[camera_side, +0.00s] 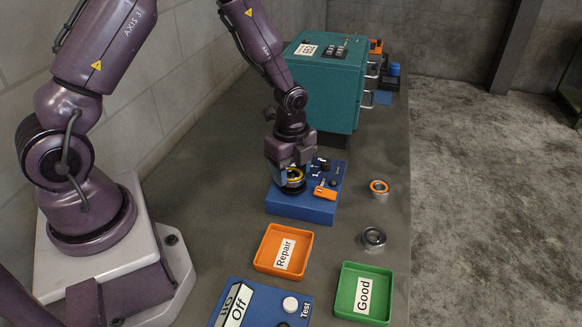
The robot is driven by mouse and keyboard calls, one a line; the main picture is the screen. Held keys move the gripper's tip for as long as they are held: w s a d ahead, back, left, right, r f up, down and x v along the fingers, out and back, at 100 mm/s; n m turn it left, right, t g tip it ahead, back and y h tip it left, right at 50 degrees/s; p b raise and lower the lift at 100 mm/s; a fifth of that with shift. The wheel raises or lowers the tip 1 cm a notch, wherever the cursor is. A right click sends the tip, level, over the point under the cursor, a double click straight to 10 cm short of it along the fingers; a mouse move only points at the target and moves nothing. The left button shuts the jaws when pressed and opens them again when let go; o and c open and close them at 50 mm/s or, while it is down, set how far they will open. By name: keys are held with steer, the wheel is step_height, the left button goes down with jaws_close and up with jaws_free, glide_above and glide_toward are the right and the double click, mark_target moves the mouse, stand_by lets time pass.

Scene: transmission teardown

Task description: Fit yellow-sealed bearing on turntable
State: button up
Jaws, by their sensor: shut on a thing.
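The yellow-sealed bearing (294,174) is between the fingers of my gripper (292,180), seen as a yellow ring with a dark middle. My gripper points down and is shut on it. It is over the left part of a blue box-shaped unit (303,208) with an orange lever (326,192) on top. The turntable itself is hidden behind the gripper and bearing. I cannot tell whether the bearing touches it.
An orange-ringed bearing (379,187) and a plain grey bearing (373,237) stand on the bench to the right. An orange Repair tray (262,246), a green Good tray (346,290) and a blue Test box (267,312) are in front. A teal cabinet (318,95) stands behind.

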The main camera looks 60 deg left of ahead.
steer(key=shift+f, duration=0.35)
steer(key=o, duration=1.4)
steer(key=shift+r, duration=3.5)
